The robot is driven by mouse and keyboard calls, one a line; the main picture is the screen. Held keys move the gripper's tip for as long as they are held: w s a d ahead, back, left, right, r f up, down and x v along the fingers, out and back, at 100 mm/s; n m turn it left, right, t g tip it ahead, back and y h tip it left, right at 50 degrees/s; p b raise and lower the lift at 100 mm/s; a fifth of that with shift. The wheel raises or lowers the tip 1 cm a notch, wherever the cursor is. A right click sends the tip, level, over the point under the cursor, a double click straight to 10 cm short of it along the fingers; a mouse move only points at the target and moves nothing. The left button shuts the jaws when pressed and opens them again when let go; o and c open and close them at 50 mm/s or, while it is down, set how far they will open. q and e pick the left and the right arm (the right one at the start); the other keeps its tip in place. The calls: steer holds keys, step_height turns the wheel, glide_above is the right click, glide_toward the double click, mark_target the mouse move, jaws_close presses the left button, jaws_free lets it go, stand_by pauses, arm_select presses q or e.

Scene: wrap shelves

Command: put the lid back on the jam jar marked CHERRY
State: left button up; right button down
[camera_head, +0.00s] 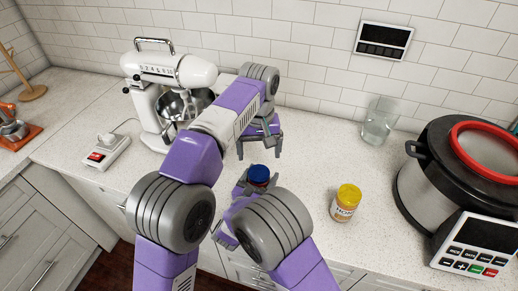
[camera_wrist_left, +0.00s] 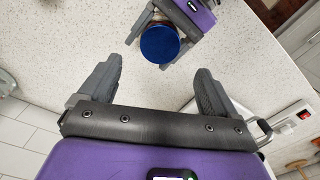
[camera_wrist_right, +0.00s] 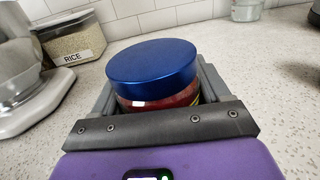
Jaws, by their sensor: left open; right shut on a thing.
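A jar with red contents (camera_wrist_right: 170,102) stands between the fingers of my right gripper (camera_head: 257,185), which is shut on it. A blue lid (camera_wrist_right: 152,62) sits on top of this jar and looks level. The lid also shows in the head view (camera_head: 259,173) and in the left wrist view (camera_wrist_left: 160,43). The jar's label is mostly hidden, so I cannot read its name. My left gripper (camera_head: 259,152) is open and empty, a little above and behind the lid, fingers pointing down. The left wrist view shows the lid beyond its spread fingertips (camera_wrist_left: 158,75).
A yellow-lidded jar (camera_head: 345,203) labelled HON… stands to the right. A glass (camera_head: 380,121) and a large cooker (camera_head: 440,170) are further right. A stand mixer (camera_head: 165,85) and a RICE container (camera_wrist_right: 75,38) are at the left and back. Counter between the jars is clear.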

mark_target(259, 173)
arm_select(q)
steer(key=shift+f, duration=0.15)
steer(key=shift+f, duration=3.9)
steer(key=shift+c, duration=0.4)
steer(key=c, duration=1)
steer(key=shift+m, duration=0.9)
steer(key=o, duration=1.2)
step_height(259, 173, up, 12)
steer(key=shift+r, duration=0.1)
